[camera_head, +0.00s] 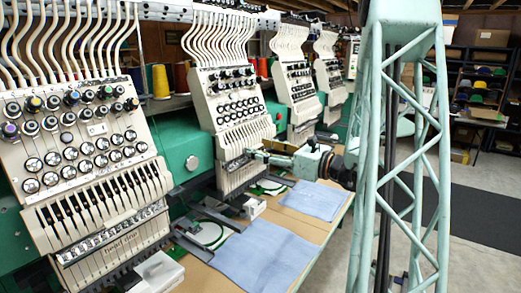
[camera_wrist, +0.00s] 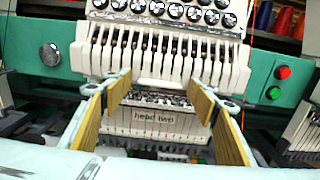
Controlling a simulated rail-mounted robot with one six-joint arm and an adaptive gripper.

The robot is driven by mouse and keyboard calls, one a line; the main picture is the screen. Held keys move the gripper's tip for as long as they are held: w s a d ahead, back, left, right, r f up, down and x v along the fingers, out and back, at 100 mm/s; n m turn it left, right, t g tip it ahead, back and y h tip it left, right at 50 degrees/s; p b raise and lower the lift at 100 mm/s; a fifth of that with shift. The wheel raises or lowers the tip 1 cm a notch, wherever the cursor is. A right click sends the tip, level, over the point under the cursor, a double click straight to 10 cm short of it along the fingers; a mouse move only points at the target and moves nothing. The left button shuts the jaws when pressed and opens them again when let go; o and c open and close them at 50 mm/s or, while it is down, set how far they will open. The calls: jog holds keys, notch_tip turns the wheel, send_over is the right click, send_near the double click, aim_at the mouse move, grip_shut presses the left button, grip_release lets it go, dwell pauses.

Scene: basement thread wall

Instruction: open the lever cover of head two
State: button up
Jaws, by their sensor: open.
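Head two (camera_head: 228,85) is the second cream embroidery head from the left. A "head two" label (camera_wrist: 163,117) shows low on it in the wrist view. Its slotted cream lever cover (camera_wrist: 165,58) spans the head below the knobs, with dark slots in a row; it also shows in the head view (camera_head: 245,133). The cover appears down. My gripper (camera_wrist: 163,92) is open, with yellow-padded fingers spread at the cover's lower edge, one near each side. In the head view my gripper (camera_head: 268,153) reaches the head from the right. I cannot tell whether the fingers touch it.
Head one (camera_head: 85,150) stands at the left; more heads (camera_head: 297,85) stand farther back. Blue cloths (camera_head: 262,262) and hoops lie on the table below. Red and green buttons (camera_wrist: 278,82) sit on the green beam right of the head. The floor at right is open.

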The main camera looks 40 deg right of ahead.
jog(key=c, duration=1.1)
